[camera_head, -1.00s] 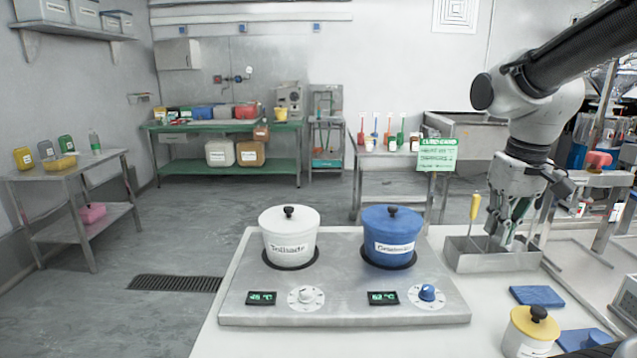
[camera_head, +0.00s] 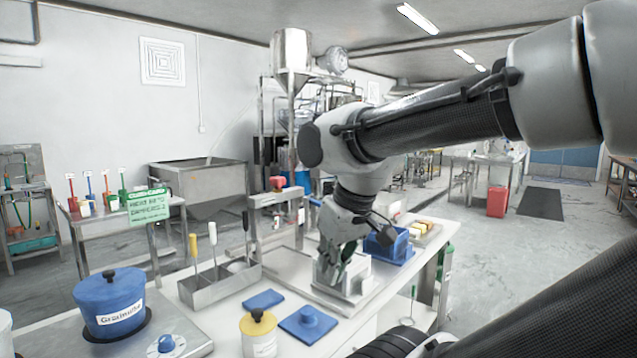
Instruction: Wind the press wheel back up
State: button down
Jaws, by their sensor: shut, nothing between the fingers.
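A metal frame that looks like a press (camera_head: 274,203) stands at the back of the worktop, left of my arm. A small red part (camera_head: 277,183) sits on top of it and may be its wheel; it is too small to make out its shape. My gripper (camera_head: 331,286) points down, shut and empty, in front of a pale grey box-like device (camera_head: 362,278). It is nearer to me and to the right of the press frame. I cannot tell whether the fingertips touch the device.
A metal bin (camera_head: 222,282) with upright-handled tools stands left of my gripper. A blue pad (camera_head: 309,322), a yellow-lidded jar (camera_head: 259,335) and a blue pot (camera_head: 110,302) are nearer. A blue crate (camera_head: 390,246) is to the right.

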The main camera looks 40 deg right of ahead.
aim_at(277, 181)
jog(key=k+z, duration=0.3)
jog(key=k+l+z, duration=0.15)
jog(key=z, duration=0.15)
jog(key=i+l+u, duration=0.25)
jog(key=i+l, duration=0.15)
jog(key=l, duration=0.2)
jog(key=i+l+u, duration=0.15)
jog(key=l, duration=0.2)
jog(key=i+l+u, duration=0.1)
jog(key=l, duration=0.25)
jog(key=i+l+u, duration=0.25)
jog(key=l, duration=0.5)
jog(key=i+l+u, duration=0.15)
jog(key=l, duration=0.25)
jog(key=i+l+u, duration=0.1)
jog(key=l, duration=0.3)
jog(key=i, duration=0.05)
